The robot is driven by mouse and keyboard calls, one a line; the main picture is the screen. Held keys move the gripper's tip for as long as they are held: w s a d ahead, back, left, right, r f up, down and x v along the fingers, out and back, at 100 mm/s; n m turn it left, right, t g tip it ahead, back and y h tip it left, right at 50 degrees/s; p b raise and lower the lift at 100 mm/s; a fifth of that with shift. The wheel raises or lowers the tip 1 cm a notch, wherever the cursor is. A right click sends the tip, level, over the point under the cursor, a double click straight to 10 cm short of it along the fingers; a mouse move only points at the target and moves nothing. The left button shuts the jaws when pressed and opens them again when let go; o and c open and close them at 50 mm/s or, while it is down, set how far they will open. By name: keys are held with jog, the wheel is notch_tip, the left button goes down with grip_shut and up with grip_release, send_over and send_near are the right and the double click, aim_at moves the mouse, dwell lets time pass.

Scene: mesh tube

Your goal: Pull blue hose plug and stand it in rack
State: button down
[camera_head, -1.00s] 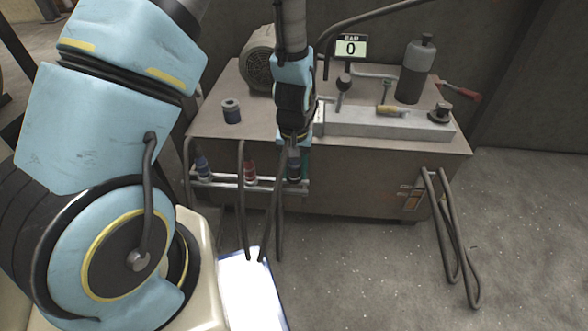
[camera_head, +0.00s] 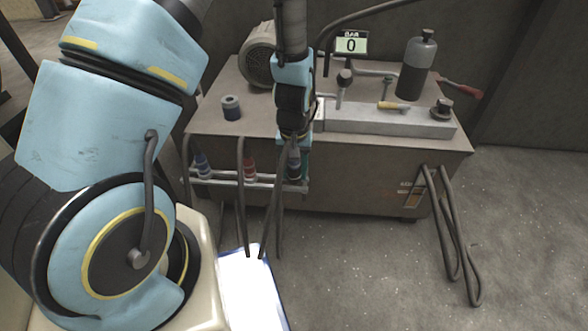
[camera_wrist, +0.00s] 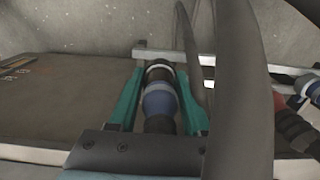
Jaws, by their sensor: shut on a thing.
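My gripper (camera_head: 297,155) points down at the right end of a metal rack rail (camera_head: 225,180) on the front of the bench. In the wrist view, its two teal fingers (camera_wrist: 160,100) are shut on the sides of a blue hose plug (camera_wrist: 160,102) with pale and dark bands. The plug is in line with the fingers, its end by the rail; I cannot tell whether it is seated there. A red plug (camera_head: 250,168) stands in the middle of the rail. Another blue plug (camera_head: 202,165) stands at the left end.
Dark hoses (camera_head: 241,215) hang below the rail, and one crosses close in front of the wrist camera (camera_wrist: 243,90). On the bench (camera_head: 350,150) are a motor (camera_head: 258,55), a blue-banded spool (camera_head: 231,107), a grey bottle (camera_head: 416,65) and a display reading 0 (camera_head: 351,45). A looped hose (camera_head: 450,230) hangs at right.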

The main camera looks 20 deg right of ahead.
jog(key=shift+f+b, duration=0.35)
jog(key=shift+f, duration=0.3)
dwell(0.5)
jog(key=shift+c, duration=1.3)
grip_release()
notch_tip(320, 180, up, 11)
jog(key=p, duration=0.3)
jog(key=shift+f+p, duration=0.1)
jog(key=shift+p, duration=0.25)
jog(key=w+a+r+n+t, duration=0.1)
jog(key=a+r, duration=0.4)
jog(key=a, duration=0.3)
jog(key=a+r+n, duration=0.2)
jog(key=a+r, duration=0.4)
jog(key=a, duration=0.3)
jog(key=w+a+r+n+t, duration=0.1)
jog(key=a+r, duration=0.4)
jog(key=a, duration=0.3)
notch_tip(320, 180, up, 33)
jog(key=p, duration=3.3)
jog(key=shift+s+a, duration=0.15)
jog(key=shift+s, duration=0.15)
